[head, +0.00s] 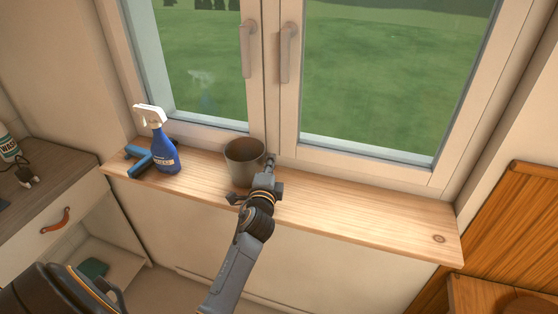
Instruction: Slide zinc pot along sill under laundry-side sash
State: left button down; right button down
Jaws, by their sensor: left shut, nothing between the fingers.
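The grey zinc pot (243,165) stands upright on the wooden sill (350,208), below the meeting stiles of the two window sashes. My left gripper (271,161) is shut and empty at the right side of the pot. Its tip is close against the pot's wall; I cannot tell whether it touches. My right gripper is not in view.
A blue spray bottle (162,145) and a blue squeegee (140,159) occupy the sill's left end. A short bare stretch lies between the bottle and the pot. The sill's right part is clear.

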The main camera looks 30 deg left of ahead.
aim_at(232, 165)
pick_arm(q)
jog(key=shift+s+a, duration=0.35)
jog(key=shift+s, duration=0.05)
jog(key=shift+w, duration=0.15)
jog(key=shift+f, duration=0.1)
jog(key=s+a+p, duration=0.2)
jog(key=s+a, duration=0.5)
jog(key=shift+s+a+p, duration=0.25)
jog(key=shift+p, duration=0.05)
jog(key=shift+w, duration=0.1)
